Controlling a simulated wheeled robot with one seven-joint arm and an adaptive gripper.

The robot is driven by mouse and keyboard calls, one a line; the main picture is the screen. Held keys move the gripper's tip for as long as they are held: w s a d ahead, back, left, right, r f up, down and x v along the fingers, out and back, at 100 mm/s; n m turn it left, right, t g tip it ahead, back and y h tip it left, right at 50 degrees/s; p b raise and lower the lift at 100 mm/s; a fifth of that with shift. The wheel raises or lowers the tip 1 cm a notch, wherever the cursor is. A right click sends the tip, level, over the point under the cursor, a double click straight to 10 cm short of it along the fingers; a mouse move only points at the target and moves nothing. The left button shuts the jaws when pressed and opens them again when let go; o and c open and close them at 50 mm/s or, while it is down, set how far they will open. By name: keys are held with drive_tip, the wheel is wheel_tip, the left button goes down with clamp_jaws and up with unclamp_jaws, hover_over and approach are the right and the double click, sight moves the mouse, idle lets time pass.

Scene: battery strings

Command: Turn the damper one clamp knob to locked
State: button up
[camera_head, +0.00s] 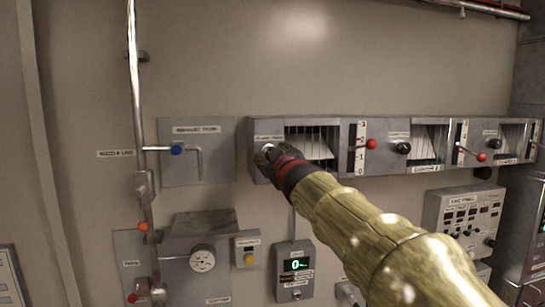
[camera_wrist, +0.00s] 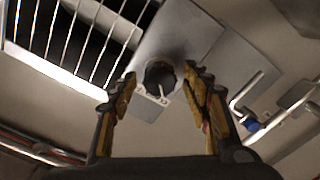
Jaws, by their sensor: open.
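The damper one clamp knob is a dark round knob (camera_wrist: 160,73) on a grey panel in the wrist view. A thin pale pointer mark shows at its lower edge, beside small label text. My gripper (camera_wrist: 161,84) is open, with one yellow-and-black finger on each side of the knob. Whether the fingertips touch it, I cannot tell. In the head view my gripper (camera_head: 266,155) is at the left end of the first damper box (camera_head: 258,125) and hides most of the knob. The damper's slatted opening (camera_head: 308,143) is just to the right.
A red-balled lever (camera_head: 371,144) and black knobs (camera_head: 403,148) (camera_head: 494,143) sit farther right on the damper row. A blue-knobbed handle (camera_head: 177,150) is on a panel to the left. A vertical pipe (camera_head: 135,80) runs beyond it. The wall above is mostly bare.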

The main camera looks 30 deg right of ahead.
drive_tip(key=v, duration=1.2)
idle(0.6)
drive_tip(key=s+d+f+m+g+h+b, duration=0.15)
drive_tip(key=s+f+g, duration=0.25)
drive_tip(key=f, duration=0.7)
drive_tip(key=s+d+f+m+g+b, duration=0.1)
drive_tip(key=s+f+m+g, duration=0.25)
drive_tip(key=f, duration=0.75)
drive_tip(key=s+a+f+g+y+b, duration=0.1)
drive_tip(key=s+a+f+b, duration=0.3)
drive_tip(key=f, duration=0.7)
drive_tip(key=s+a+f+g+y+b, duration=0.2)
drive_tip(key=s+a+f+b, duration=0.3)
drive_tip(key=s+a+f, duration=0.3)
drive_tip(key=s+a+f+n+g+y+b, duration=0.1)
drive_tip(key=s+a+f+y+b, duration=0.2)
drive_tip(key=f, duration=1)
drive_tip(key=s+a+b, duration=0.2)
drive_tip(key=s+a, duration=0.1)
drive_tip(key=shift+s+a+f, duration=0.25)
drive_tip(key=shift+s+f, duration=0.05)
